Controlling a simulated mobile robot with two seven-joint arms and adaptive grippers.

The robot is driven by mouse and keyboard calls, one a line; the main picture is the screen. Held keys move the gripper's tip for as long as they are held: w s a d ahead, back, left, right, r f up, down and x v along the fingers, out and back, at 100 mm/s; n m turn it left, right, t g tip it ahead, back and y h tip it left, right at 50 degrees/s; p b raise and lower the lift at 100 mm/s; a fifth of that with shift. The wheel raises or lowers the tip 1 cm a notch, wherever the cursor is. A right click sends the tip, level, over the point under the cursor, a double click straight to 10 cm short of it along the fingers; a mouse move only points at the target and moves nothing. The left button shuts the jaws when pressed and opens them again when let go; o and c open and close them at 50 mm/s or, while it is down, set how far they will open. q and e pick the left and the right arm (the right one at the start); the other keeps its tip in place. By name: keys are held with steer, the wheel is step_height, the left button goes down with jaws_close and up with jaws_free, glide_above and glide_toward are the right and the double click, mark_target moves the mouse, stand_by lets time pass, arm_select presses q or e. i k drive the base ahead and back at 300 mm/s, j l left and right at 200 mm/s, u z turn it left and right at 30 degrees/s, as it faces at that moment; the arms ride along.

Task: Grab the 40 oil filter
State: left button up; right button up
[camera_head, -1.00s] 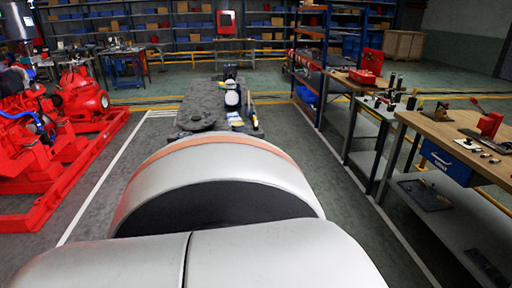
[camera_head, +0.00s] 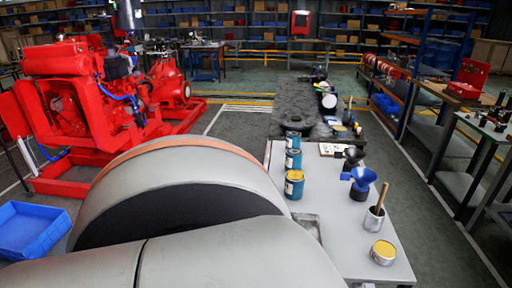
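Three cans or filters stand in a row along the left edge of a light grey table (camera_head: 330,205). The nearest cylinder (camera_head: 294,185) is teal with a yellow top and band. The middle cylinder (camera_head: 293,159) and far cylinder (camera_head: 293,139) are teal or blue with dark tops. I cannot read any number on them, so I cannot tell which is the 40 oil filter. A large pale arm link of mine fills the lower left and hides part of the table's near left side. Neither gripper shows.
On the table stand a blue funnel (camera_head: 360,179), a dark funnel (camera_head: 352,155), a pot with a wooden handle (camera_head: 374,219) and a yellow-topped tin (camera_head: 383,252). The red pumpset (camera_head: 85,95) stands left. A blue bin (camera_head: 30,229) lies at lower left. Floor is clear right of the table.

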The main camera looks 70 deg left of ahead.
mark_target(294, 180)
steer(key=k+j+u, duration=0.25)
steer(key=j, duration=0.15)
steer(key=k+j+u, duration=0.25)
steer(key=j, duration=0.15)
steer(key=j+u, duration=0.1)
steer(key=j, duration=0.45)
